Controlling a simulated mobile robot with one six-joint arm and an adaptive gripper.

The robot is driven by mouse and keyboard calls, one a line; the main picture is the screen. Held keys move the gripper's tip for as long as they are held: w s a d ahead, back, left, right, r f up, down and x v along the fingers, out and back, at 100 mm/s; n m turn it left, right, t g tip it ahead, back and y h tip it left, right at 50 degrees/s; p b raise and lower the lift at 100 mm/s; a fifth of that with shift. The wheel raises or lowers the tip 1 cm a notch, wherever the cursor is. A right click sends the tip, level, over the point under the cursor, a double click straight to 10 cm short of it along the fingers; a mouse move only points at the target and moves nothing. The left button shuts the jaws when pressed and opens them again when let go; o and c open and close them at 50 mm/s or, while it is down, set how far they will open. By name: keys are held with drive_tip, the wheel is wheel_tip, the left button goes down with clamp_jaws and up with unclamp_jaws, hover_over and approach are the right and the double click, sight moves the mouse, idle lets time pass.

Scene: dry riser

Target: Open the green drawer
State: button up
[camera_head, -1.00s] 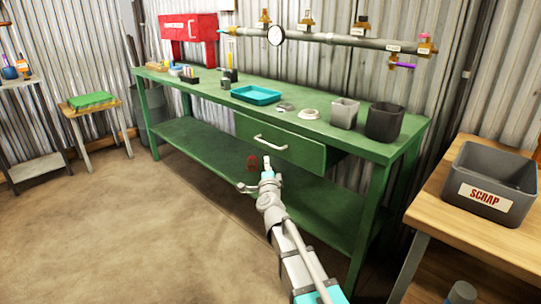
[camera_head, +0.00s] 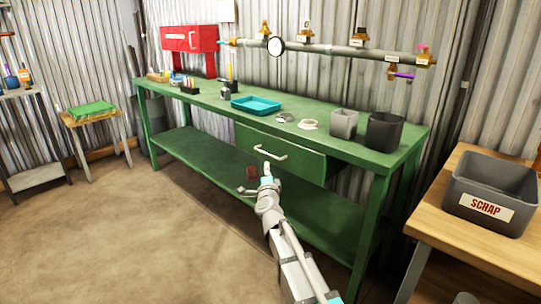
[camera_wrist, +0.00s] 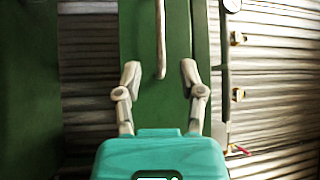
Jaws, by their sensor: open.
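The green drawer (camera_head: 306,164) hangs under the green workbench top and looks shut, with no gap seen along its front. Its pale bar handle (camera_head: 268,152) runs across the front. In the wrist view the handle (camera_wrist: 161,45) stands upright in the picture, its lower end just ahead of and between the fingertips. The drawer front (camera_wrist: 140,40) fills the middle there.
A scrap bin (camera_head: 497,187) sits on a wooden table at right. Floor at left is clear.

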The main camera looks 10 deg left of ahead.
sight(268, 155)
drive_tip(key=w, duration=0.3)
drive_tip(key=w+a+r+p, duration=0.1)
drive_tip(key=w, duration=0.6)
drive_tip(key=shift+w+a+r, duration=0.2)
drive_tip(key=shift+w+r, duration=0.05)
clamp_jaws()
drive_tip(key=shift+d, duration=0.35)
drive_tip(key=shift+s+a, duration=0.15)
